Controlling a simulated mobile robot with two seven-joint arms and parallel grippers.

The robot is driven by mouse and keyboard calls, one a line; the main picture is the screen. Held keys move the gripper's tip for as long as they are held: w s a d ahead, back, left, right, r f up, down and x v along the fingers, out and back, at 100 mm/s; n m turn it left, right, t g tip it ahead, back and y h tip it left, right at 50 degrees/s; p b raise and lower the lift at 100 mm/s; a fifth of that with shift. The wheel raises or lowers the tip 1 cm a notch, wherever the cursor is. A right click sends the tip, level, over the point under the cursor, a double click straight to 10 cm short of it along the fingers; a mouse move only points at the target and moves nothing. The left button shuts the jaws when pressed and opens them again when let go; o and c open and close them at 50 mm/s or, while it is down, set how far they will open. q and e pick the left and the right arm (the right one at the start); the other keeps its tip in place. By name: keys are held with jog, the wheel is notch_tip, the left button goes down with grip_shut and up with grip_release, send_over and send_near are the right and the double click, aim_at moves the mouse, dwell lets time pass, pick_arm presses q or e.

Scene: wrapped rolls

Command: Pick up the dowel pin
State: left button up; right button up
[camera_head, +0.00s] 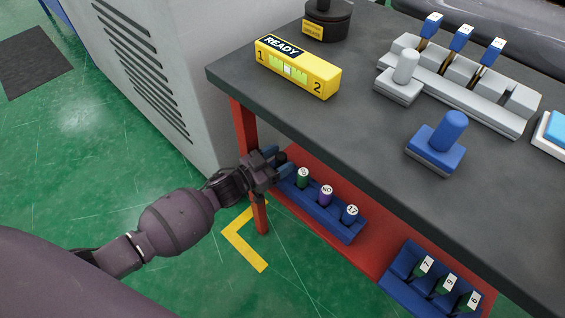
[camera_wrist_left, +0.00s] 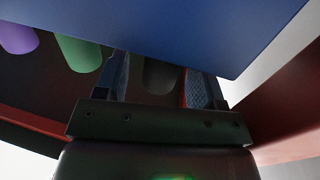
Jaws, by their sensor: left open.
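On the red lower shelf, a blue rack (camera_head: 334,227) holds a row of upright pins: a dark one (camera_head: 281,157), a green one (camera_head: 303,177), a purple one (camera_head: 326,194) and a blue one marked 17 (camera_head: 350,214). I cannot tell by name which is the dowel pin. My left gripper (camera_head: 279,164) is at the dark pin at the rack's far-left end. In the left wrist view the dark pin (camera_wrist_left: 160,76) stands between the open fingers (camera_wrist_left: 158,88), with gaps hard to judge. The green pin (camera_wrist_left: 80,53) is beside them. My right gripper is not in view.
A red table leg (camera_head: 249,150) stands close to my left wrist, and the dark tabletop (camera_head: 380,140) overhangs the shelf. A second blue rack (camera_head: 402,270) sits further right. Up top are a yellow READY box (camera_head: 300,72) and a blue knobbed block (camera_head: 437,150).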

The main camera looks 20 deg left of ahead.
pick_arm(q)
jog(key=shift+w+d, duration=0.2)
jog(key=shift+w, duration=0.15)
jog(key=c, duration=1)
jog(key=shift+o, duration=0.2)
jog(key=shift+r, duration=0.1)
